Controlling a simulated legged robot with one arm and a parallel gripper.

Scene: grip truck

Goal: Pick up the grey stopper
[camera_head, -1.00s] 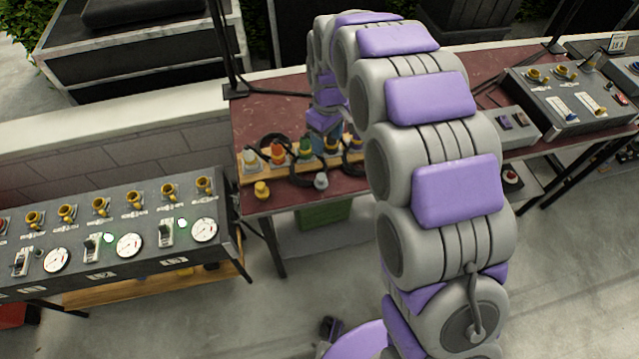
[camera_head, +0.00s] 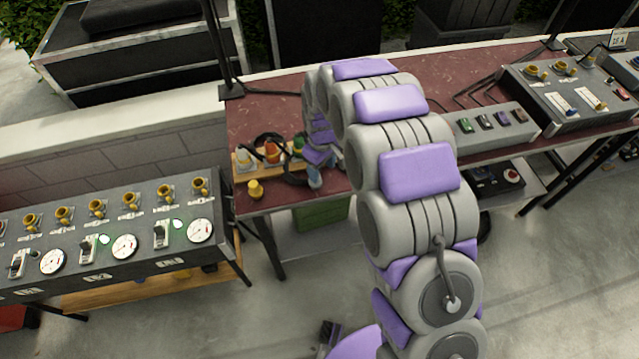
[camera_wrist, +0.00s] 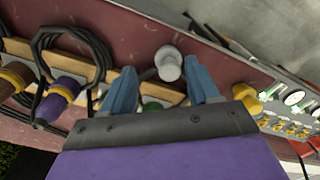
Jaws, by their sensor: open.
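The grey stopper (camera_wrist: 168,65) stands on the dark red tabletop in the wrist view, between and just beyond the tips of my gripper's two blue fingers. My gripper (camera_wrist: 161,68) is open, with nothing held. In the head view my gripper (camera_head: 318,160) is over the table's front part, and the grey stopper (camera_head: 315,180) shows just below it, partly covered. I cannot tell how much height remains between the fingertips and the stopper.
A yellow stopper (camera_head: 255,189) stands to the left near the table's front edge; it also shows in the wrist view (camera_wrist: 247,97). A wooden rack (camera_head: 243,163) with coloured plugs and black cable loops lies behind. A gauge panel (camera_head: 100,262) stands at the left.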

